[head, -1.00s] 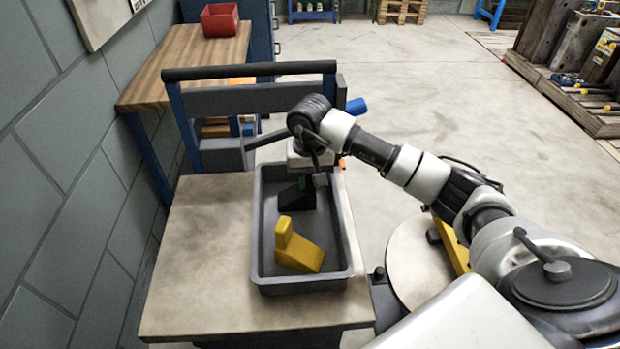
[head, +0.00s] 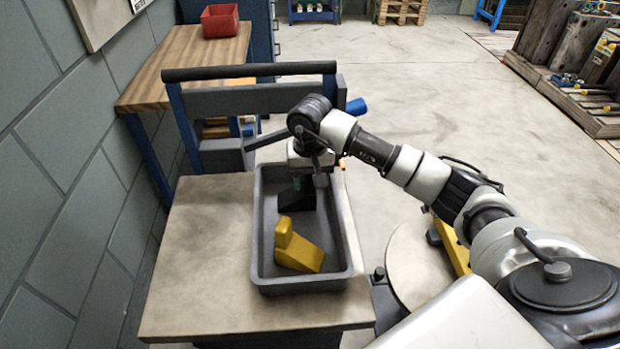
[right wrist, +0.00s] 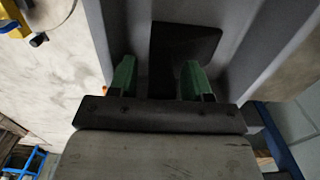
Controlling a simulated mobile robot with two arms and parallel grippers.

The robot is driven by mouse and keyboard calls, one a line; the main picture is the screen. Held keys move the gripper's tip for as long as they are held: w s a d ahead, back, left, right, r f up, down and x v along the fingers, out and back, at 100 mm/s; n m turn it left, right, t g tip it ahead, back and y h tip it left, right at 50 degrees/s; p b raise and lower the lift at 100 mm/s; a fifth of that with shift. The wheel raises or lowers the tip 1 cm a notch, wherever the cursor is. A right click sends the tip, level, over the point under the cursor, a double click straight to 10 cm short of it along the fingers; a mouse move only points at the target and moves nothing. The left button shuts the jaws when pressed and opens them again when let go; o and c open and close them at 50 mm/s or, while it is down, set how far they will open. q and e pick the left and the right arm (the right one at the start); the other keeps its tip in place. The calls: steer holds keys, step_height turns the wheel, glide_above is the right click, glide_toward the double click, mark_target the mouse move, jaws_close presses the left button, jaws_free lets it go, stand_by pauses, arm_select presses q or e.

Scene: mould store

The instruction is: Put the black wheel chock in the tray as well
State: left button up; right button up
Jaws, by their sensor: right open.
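The black wheel chock (head: 294,203) is inside the grey tray (head: 262,262), in its far half, behind a yellow wheel chock (head: 299,248). In the right wrist view the black chock (right wrist: 186,45) shows as a dark block just beyond the fingertips. My right gripper (right wrist: 159,75) is open, its two green fingers apart. In the head view it (head: 300,183) points down into the far part of the tray at the black chock, and partly hides it. I cannot tell whether the fingers touch the chock. My left gripper is not in view.
The tray stands on a cart top (head: 200,262) with bare room to its left and front. The cart's dark handle bar (head: 250,71) rises behind. A wooden bench (head: 180,65) with a red bin (head: 220,20) stands farther back, by the wall on the left.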

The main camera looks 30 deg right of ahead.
step_height(320, 180, up, 12)
steer(key=shift+r+p, duration=0.1)
steer(key=shift+p, duration=0.4)
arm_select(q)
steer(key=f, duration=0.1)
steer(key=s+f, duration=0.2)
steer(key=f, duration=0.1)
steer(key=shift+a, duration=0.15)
